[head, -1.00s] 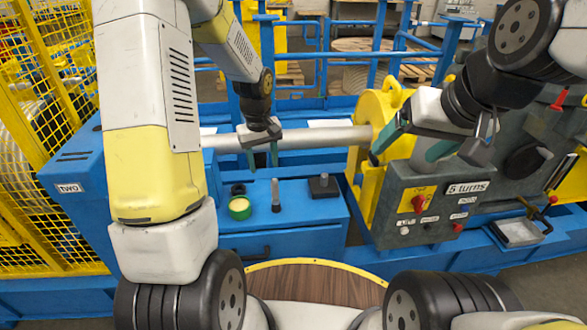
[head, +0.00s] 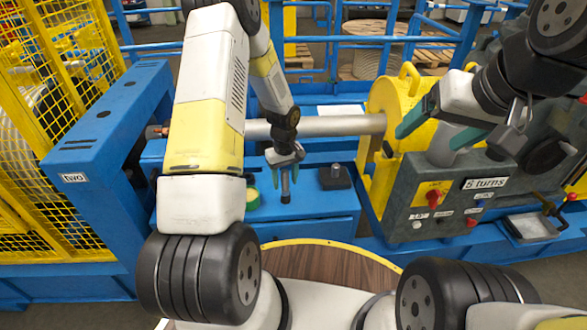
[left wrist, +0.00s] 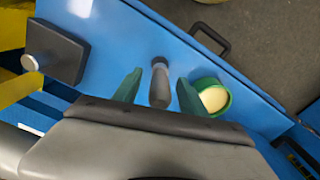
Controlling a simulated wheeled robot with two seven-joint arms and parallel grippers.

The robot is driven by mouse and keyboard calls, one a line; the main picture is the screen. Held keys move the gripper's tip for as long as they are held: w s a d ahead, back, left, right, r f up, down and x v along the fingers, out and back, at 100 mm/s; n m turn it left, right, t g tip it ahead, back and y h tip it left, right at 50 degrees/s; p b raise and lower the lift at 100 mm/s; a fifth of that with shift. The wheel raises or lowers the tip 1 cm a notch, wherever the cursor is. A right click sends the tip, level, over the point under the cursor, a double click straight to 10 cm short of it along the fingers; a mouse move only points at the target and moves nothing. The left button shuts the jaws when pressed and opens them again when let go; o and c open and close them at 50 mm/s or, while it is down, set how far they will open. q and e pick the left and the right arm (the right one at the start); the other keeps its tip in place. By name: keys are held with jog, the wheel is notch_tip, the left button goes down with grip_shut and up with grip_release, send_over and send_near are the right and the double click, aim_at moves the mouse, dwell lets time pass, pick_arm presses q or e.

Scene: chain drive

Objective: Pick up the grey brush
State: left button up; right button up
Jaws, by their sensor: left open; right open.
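The grey brush (head: 285,190) stands upright on the blue cabinet top, partly hidden by my left gripper in the head view. In the left wrist view the brush (left wrist: 160,82) shows between the two green fingers. My left gripper (head: 285,175) is open, with one finger on each side of the brush; I cannot tell whether either touches it. My right gripper (head: 438,132) is open and empty, in front of the yellow housing, well to the right of the brush.
A green round tin with a pale top (left wrist: 213,98) sits close beside one left finger. A dark block with a metal knob (head: 335,177) stands on the other side. A grey horizontal shaft (head: 335,125) runs behind. The blue cabinet top (head: 320,205) is clear in front.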

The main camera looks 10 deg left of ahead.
pick_arm(q)
jog(key=shift+f, duration=0.1)
jog(key=shift+c, duration=0.4)
grip_shut()
